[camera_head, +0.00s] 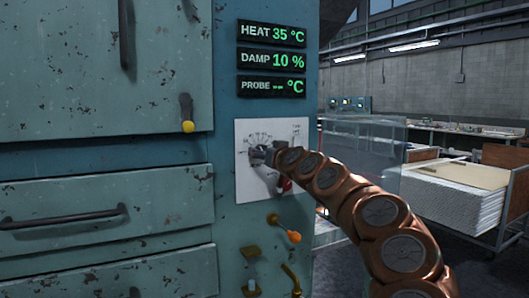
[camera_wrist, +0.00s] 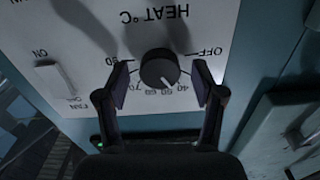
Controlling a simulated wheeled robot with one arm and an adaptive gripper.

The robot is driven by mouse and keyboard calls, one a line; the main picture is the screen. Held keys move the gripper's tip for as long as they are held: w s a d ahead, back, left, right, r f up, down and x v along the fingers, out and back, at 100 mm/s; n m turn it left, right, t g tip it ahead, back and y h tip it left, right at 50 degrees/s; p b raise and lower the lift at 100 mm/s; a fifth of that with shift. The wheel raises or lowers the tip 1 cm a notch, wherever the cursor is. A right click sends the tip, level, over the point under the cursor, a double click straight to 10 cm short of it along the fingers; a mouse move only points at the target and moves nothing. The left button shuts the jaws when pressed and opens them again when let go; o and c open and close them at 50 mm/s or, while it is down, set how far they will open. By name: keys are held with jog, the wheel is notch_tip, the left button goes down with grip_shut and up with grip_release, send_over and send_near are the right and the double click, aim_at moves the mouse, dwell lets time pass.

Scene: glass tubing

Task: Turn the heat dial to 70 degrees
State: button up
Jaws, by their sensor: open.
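The black round heat dial (camera_wrist: 160,68) sits on a white panel (camera_wrist: 110,30) marked HEAT °C, upside down in the wrist view. Its scale runs from OFF through 40, 50, 60 and 70 onward. A pale pointer mark on the dial faces the numbers near 50. My gripper (camera_wrist: 161,78) is open, with one finger on each side of the dial; small gaps seem to show. In the head view my gripper (camera_head: 261,156) is at the panel (camera_head: 246,187) and hides most of the dial. The heat display (camera_head: 272,33) reads 35 °C.
A damp display (camera_head: 271,60) reads 10 % and a probe display (camera_head: 271,87) shows dashes. A switch (camera_wrist: 53,77) is beside the dial on the panel. An orange-knobbed lever (camera_head: 293,236) is below. Cabinet doors with handles (camera_head: 65,216) are on the left.

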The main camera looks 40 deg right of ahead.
jog(key=shift+w, duration=0.1)
jog(key=c, duration=1.1)
jog(key=shift+d+r, duration=0.1)
jog(key=shift+c, duration=0.2)
jog(key=shift+m, duration=0.4)
jog(key=shift+m+p, duration=2.2)
jog(key=shift+m, duration=4.7)
